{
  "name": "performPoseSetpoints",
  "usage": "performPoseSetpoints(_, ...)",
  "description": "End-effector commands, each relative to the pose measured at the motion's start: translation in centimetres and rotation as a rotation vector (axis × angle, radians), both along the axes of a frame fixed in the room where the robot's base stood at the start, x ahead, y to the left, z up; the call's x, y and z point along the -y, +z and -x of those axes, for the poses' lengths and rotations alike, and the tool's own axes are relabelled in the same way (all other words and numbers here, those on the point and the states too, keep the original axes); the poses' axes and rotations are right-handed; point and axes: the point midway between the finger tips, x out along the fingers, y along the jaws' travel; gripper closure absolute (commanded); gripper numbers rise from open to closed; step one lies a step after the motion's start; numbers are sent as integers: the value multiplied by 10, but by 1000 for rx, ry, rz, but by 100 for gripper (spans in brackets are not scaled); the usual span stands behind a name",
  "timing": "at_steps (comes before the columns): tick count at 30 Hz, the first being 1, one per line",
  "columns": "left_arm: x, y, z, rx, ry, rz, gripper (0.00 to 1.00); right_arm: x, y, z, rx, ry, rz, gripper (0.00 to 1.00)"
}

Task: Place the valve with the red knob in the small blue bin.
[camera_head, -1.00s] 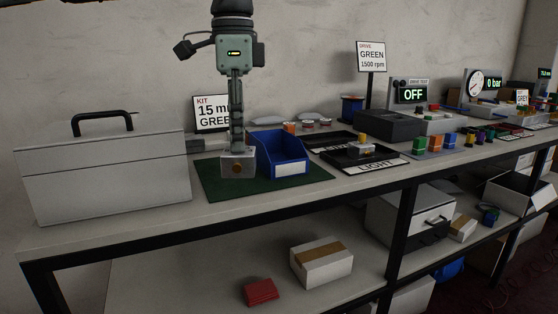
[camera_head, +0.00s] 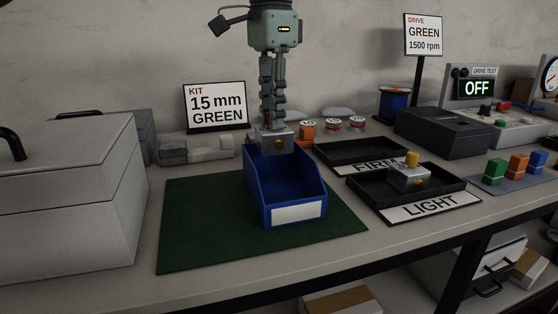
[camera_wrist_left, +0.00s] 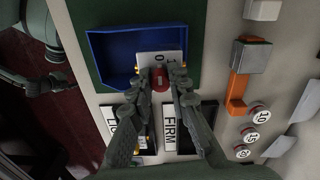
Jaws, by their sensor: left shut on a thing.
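The small blue bin (camera_head: 288,200) stands on a green mat, with its low, labelled front towards me. My left gripper (camera_head: 274,122) points down and is shut on the valve (camera_head: 268,142), a pale grey block with a brass port on its front. In the left wrist view, the fingers (camera_wrist_left: 161,88) close around the red knob (camera_wrist_left: 160,78) on top of the valve. The valve is at the back end of the bin and overlaps its back right corner in the wrist view. Its exact height over the bin is hard to tell.
A black tray marked LIGHT (camera_head: 455,186) holds a valve with a yellow knob (camera_head: 409,176). An empty tray marked FIRM (camera_head: 335,156) lies behind it. A KIT sign (camera_head: 216,105) reads 15 mm GREEN. A large grey box (camera_head: 70,200) stands at the left. The mat's left part is clear.

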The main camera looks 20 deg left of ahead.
Motion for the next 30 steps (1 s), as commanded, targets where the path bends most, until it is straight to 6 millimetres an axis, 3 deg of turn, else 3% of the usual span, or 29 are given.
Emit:
performPoseSetpoints(3,0,-20,0,-1,1,0,100,-1,4,1,5,1,-1,28)
performPoseSetpoints(10,0,-39,0,-1,1,1,100,-1,5,1,5,1,0,28)
performPoseSetpoints(15,0,-63,1,-2,-1,1,100,-1,5,1,4,1,1,28)
performPoseSetpoints(28,0,-69,0,1,0,1,100,0,5,1,2,-2,3,28)
performPoseSetpoints(29,0,-69,0,0,0,1,82,0,7,1,4,-1,3,28)
performPoseSetpoints(30,0,-69,0,0,0,1,77,0,10,0,8,-2,3,28)
